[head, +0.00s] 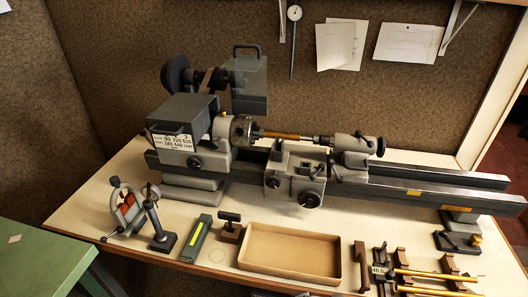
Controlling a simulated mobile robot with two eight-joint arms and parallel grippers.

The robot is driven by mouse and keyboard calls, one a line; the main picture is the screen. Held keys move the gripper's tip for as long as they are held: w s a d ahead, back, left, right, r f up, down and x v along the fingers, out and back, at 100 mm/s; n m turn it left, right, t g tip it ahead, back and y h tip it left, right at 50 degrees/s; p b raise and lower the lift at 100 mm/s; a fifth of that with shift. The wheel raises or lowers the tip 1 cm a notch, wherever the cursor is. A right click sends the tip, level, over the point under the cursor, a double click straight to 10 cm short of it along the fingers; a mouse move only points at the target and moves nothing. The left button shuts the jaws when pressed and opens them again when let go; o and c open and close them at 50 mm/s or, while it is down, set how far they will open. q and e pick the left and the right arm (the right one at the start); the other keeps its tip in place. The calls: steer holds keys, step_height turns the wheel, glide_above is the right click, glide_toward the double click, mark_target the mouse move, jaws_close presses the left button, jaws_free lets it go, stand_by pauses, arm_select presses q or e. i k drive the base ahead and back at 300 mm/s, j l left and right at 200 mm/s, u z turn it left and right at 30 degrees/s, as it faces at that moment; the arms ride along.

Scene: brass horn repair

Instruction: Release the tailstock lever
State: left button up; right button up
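A grey bench lathe (206,160) stands along the back of a pale workbench. Its tailstock (350,158) is a light grey casting on the dark bed, right of the carriage (296,181). A dark round handwheel (381,147) is at its right end. A small dark part, possibly the tailstock lever (360,135), sits on top; it is too small to tell whether it is clamped or free. Neither of my grippers is in view.
In front of the lathe are an empty cardboard tray (290,276), a green box (196,240), clamp-like tools (128,210), a T-shaped tool (230,228) and a wooden rack with brass rods (425,292). A dark block (457,243) lies at right. A green bench (40,262) is at left.

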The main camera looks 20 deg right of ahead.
mark_target(331, 163)
steer(key=z, duration=1.25)
